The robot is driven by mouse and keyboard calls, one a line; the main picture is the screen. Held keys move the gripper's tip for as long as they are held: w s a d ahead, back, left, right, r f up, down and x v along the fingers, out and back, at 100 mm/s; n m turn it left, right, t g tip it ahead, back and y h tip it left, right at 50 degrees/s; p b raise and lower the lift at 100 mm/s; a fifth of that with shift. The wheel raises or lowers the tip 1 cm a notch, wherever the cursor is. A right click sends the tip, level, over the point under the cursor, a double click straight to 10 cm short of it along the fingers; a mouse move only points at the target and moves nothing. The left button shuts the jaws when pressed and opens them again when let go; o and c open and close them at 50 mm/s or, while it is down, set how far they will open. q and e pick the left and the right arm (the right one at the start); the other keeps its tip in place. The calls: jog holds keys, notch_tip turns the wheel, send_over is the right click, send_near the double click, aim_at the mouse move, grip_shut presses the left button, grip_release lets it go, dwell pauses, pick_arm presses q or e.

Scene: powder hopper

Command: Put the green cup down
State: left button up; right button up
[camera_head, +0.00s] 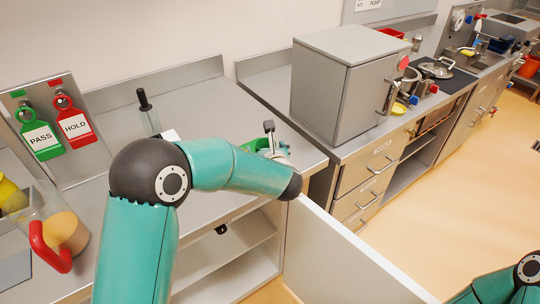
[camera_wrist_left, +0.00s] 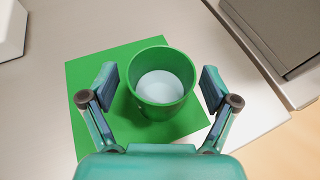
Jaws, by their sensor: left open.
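The green cup (camera_wrist_left: 147,104) stands upright on a green square mat (camera_wrist_left: 92,88) in the left wrist view. It has a pale, whitish fill or bottom inside. My left gripper (camera_wrist_left: 158,82) is open, with one finger on each side of the cup and a visible gap on both sides. In the head view, a bit of green (camera_head: 258,144) shows behind my left forearm at the counter's right end; the arm hides most of that spot. Part of my right arm shows at the bottom right of the head view, but its gripper is out of frame.
A grey cabinet (camera_head: 320,84) stands on the counter right of the mat. Green PASS (camera_head: 41,140) and red HOLD (camera_head: 76,128) tags hang at the left, above a clear jug with a red handle (camera_head: 48,247). An open white door (camera_head: 345,260) juts out below the counter.

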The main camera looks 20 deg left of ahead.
pick_arm(q)
jog(key=c, duration=1.3)
jog(key=shift+r, duration=0.2)
